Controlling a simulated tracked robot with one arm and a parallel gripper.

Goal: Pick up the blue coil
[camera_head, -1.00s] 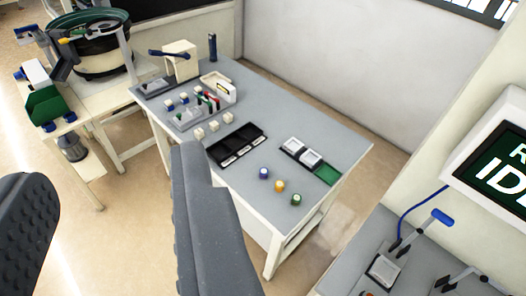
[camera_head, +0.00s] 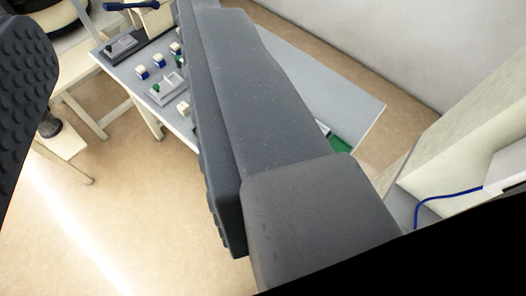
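The blue coil is not visible now. It stood on the table (camera_head: 345,88) in the earlier view, and my right-hand finger now covers that part of the tabletop. My gripper (camera_head: 115,70) has its two dark grey fingers wide apart, one at the left edge and one across the middle of the view. No object shows held between them. The yellow and green coils seen earlier are hidden too.
Several small blue and white blocks (camera_head: 143,72) stand on the table's left part. A side table (camera_head: 62,148) with a bowl feeder is at the upper left. A cream cabinet (camera_head: 455,125) with a blue cable (camera_head: 440,196) is at the right. Bare floor (camera_head: 130,215) lies below.

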